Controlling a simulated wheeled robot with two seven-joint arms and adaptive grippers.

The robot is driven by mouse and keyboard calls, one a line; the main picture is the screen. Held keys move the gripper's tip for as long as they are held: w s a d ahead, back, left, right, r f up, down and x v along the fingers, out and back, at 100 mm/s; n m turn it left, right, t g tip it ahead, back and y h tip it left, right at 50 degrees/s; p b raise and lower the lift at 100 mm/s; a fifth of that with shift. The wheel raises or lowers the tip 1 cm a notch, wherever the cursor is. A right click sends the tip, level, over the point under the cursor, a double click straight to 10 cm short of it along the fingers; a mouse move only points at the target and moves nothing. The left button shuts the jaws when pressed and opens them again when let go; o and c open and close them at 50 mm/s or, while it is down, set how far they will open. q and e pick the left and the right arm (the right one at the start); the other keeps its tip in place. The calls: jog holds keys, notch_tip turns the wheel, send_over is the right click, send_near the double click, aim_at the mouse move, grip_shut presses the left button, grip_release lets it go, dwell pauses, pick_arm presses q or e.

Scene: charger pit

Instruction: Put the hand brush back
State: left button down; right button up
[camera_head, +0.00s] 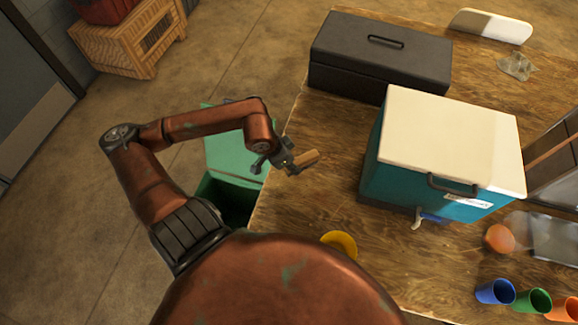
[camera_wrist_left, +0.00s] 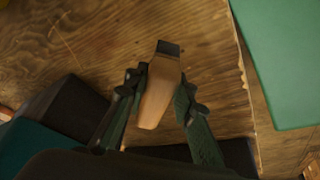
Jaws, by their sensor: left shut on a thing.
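The hand brush (camera_head: 305,160) shows as a tan wooden piece with a dark end. My left gripper (camera_head: 284,163) is shut on it and holds it near the table's left edge. In the left wrist view the brush (camera_wrist_left: 158,92) lies between the two fingers of the left gripper (camera_wrist_left: 158,82), with its dark end pointing away from the palm. I cannot make out bristles in either view. Wooden table (camera_head: 310,215) shows below the brush; the gap between them cannot be told. My right gripper is not in view.
A green bin (camera_head: 237,156) with a raised lid stands left of the table. A black toolbox (camera_head: 380,55) and a teal cooler (camera_head: 400,170) stand on the table. A yellow round item (camera_head: 340,243) lies near the front edge; coloured cups (camera_head: 495,291) stand at right.

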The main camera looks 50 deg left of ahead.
pick_arm(q)
jog(key=shift+w+a+f, duration=0.15)
jog(key=shift+a+f, duration=0.3)
jog(key=shift+f, duration=0.1)
jog(key=shift+w+a+f, duration=0.15)
jog(key=shift+a+f, duration=0.3)
jog(key=shift+f, duration=0.05)
jog(key=shift+w+a+f, duration=0.1)
jog(key=shift+a+f, duration=0.3)
jog(key=shift+f, duration=0.1)
jog(key=shift+a+f+b, duration=0.1)
jog(key=shift+f+b, duration=0.2)
jog(key=shift+f, duration=1.35)
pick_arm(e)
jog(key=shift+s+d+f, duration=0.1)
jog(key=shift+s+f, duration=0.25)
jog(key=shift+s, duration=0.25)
pick_arm(q)
jog(key=shift+f, duration=0.15)
jog(key=c, duration=1.6)
grip_release()
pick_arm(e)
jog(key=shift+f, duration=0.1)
